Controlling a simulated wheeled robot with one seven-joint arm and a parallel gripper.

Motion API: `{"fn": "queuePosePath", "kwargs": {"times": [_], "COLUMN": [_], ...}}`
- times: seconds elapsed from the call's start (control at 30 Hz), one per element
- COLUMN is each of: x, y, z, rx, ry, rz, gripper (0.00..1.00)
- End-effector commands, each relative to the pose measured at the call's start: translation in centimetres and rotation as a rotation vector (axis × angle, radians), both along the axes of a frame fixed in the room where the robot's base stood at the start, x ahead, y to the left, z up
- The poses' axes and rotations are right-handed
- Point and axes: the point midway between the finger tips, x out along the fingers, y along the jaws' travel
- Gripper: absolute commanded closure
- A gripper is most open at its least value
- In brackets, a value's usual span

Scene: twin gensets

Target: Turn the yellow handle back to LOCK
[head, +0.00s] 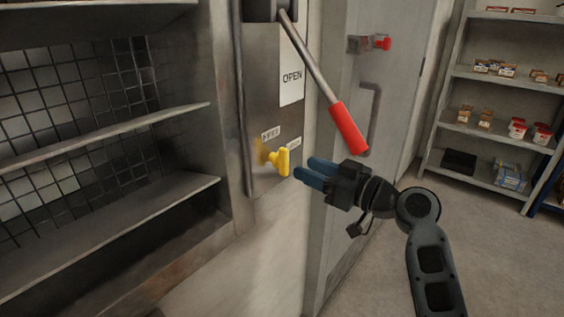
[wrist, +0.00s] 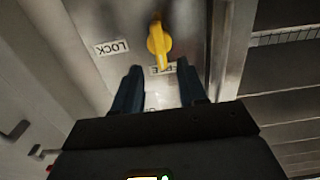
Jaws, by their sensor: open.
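The yellow handle (head: 281,160) sits on a grey metal panel (head: 262,100), below two small labels in the head view. In the wrist view the yellow handle (wrist: 158,42) points toward a partly covered label (wrist: 163,69), which seems to read FREE. The LOCK label (wrist: 112,47) lies to its left, and the handle is turned away from it. My gripper (head: 305,168) is open and empty, just right of the handle in the head view. In the wrist view its two blue fingers (wrist: 159,68) straddle the line of the handle's tip. I cannot tell whether they touch it.
A long lever with a red grip (head: 348,127) slants down above my gripper, beside an OPEN sign (head: 291,77). A grey door (head: 345,215) with a bar handle stands behind my gripper. Metal shelves (head: 115,137) are at left, stocked shelves (head: 490,133) at right.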

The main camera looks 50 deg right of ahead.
Motion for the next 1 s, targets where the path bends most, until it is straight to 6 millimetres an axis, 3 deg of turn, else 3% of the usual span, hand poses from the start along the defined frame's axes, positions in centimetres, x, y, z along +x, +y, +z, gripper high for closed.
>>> {"fn": "queuePosePath", "kwargs": {"times": [0.5,0.9,1.0], "x": [6.8,7.6,7.6], "y": [0.3,0.3,0.3], "z": [0.0,-0.1,-0.1], "rx": [0.002,0.002,0.002], "ry": [0.002,0.001,0.001], "rz": [0.002,0.000,0.000], "gripper": [0.58,0.58,0.68]}}
